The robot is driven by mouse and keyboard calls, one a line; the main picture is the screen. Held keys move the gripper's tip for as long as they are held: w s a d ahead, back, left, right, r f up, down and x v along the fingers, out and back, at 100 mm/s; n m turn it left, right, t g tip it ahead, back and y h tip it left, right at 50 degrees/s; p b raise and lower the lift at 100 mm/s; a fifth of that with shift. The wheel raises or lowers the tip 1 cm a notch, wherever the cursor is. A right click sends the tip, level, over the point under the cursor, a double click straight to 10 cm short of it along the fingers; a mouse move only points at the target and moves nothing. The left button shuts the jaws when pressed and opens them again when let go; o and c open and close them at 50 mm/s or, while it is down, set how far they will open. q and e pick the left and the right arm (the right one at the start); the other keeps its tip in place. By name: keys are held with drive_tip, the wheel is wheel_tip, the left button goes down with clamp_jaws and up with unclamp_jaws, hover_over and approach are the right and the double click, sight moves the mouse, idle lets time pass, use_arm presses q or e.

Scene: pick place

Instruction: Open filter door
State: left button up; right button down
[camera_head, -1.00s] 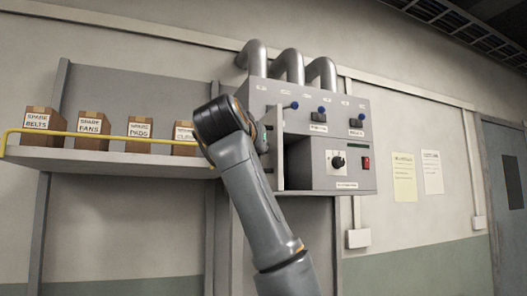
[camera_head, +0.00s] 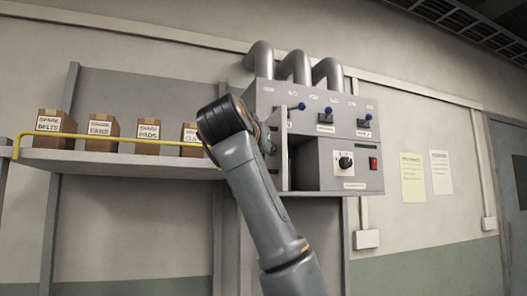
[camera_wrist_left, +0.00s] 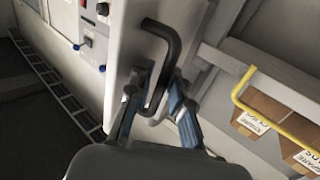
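The filter door (camera_head: 283,158) stands swung out from the grey wall cabinet (camera_head: 335,160) and shows nearly edge-on in the head view. A dark opening (camera_head: 301,158) shows just right of it. In the left wrist view, the door's pale face (camera_wrist_left: 128,45) carries a black bar handle (camera_wrist_left: 172,45). My left gripper (camera_wrist_left: 160,78) has its fingers drawn in on both sides of this handle and appears shut on it. In the head view my left arm hides the fingers and handle. My right gripper is in neither view.
A shelf (camera_head: 120,163) with a yellow rail (camera_head: 90,137) and several cardboard boxes (camera_head: 103,130) lies left of the door, close to my arm. Pipes (camera_head: 300,66) rise from the cabinet top.

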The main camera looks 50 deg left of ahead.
use_arm(q)
drive_tip(key=v, duration=1.2)
